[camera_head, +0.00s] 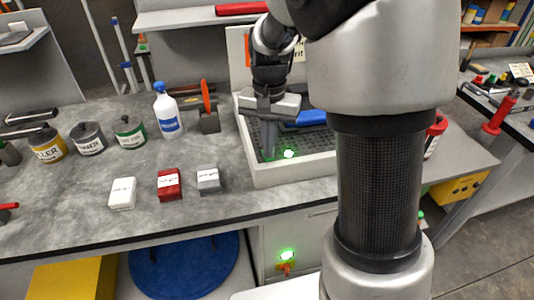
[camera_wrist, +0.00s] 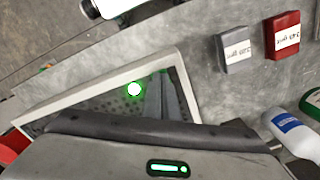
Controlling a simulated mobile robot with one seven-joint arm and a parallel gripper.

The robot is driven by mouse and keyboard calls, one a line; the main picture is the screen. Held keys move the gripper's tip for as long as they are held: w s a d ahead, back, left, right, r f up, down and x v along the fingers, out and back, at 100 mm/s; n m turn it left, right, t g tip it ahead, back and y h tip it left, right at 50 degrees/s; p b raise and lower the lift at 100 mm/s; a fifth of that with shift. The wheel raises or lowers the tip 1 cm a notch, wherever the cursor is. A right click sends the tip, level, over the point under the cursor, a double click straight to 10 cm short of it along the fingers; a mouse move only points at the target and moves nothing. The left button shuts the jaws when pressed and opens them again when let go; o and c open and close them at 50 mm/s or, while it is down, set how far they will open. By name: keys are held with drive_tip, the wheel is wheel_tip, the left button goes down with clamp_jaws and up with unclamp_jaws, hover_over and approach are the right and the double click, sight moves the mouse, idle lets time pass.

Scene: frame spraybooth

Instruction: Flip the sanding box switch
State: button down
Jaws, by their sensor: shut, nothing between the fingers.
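The sanding box is a pale open tray (camera_head: 262,174) with a dark perforated floor, at the front of the grey bench; its rim also shows in the wrist view (camera_wrist: 92,92). My gripper (camera_head: 268,154) is shut and empty, pointing down over or into the box's left part; its fingers show in the wrist view (camera_wrist: 165,97). A bright green light (camera_head: 288,153) glows beside the fingertips and also shows in the wrist view (camera_wrist: 134,89). Another green light (camera_head: 287,255) glows on the cabinet front, above a small orange-red part (camera_head: 284,268). I cannot tell which part is the switch.
Left of the box lie a grey block (camera_head: 208,180), a red block (camera_head: 169,185) and a white block (camera_head: 122,193). A blue item (camera_head: 312,118) lies at the box's back. My arm hides the box's right side.

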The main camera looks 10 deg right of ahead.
drive_tip(key=shift+f, duration=0.45)
drive_tip(key=shift+r, duration=0.2)
wheel_tip(320, 180, up, 7)
drive_tip(key=p, duration=0.5)
drive_tip(key=shift+p, duration=0.3)
drive_tip(key=shift+f, duration=0.15)
drive_tip(key=s+r+n+t+p, duration=0.5)
drive_tip(key=s+r+n+p, duration=0.1)
drive_tip(key=s+r, duration=1.2)
drive_tip(key=shift+s+r+t, duration=0.15)
drive_tip(key=shift+s+t, duration=0.05)
drive_tip(key=shift+t, duration=0.1)
